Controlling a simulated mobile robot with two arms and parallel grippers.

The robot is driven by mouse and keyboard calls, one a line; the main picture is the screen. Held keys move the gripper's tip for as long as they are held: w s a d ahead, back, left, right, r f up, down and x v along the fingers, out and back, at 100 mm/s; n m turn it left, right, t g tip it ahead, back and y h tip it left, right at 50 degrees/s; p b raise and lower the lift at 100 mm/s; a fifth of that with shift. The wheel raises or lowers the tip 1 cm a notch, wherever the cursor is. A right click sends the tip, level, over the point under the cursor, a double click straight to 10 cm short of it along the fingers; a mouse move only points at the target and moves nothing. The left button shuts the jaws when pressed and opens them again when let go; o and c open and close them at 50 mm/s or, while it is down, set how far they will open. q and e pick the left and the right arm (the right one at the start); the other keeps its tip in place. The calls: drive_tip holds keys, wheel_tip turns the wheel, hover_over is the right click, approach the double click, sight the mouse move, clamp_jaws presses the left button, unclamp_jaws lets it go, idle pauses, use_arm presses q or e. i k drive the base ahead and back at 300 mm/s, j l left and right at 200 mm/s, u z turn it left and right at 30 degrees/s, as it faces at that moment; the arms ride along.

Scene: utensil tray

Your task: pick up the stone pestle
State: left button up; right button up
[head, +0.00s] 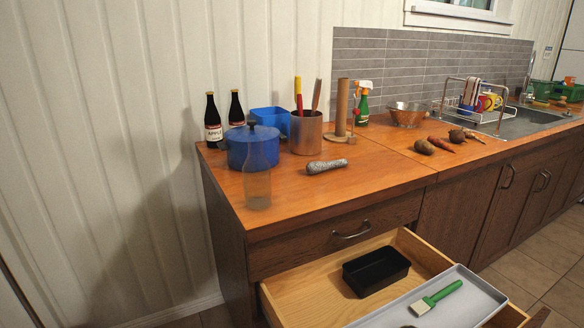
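The stone pestle (326,166) is grey and speckled.
A clear bottle (257,180) and a blue pot (240,148) stand left of the pestle. A utensil holder (306,135) stands behind it. Below, an open drawer (310,285) juts out, holding a black bin (375,270) and a grey tray (455,308) with a green-handled brush (437,296).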

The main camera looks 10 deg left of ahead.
sight(315, 167)
drive_tip(key=j+u, duration=0.4)
drive_tip(key=j, duration=1.5)
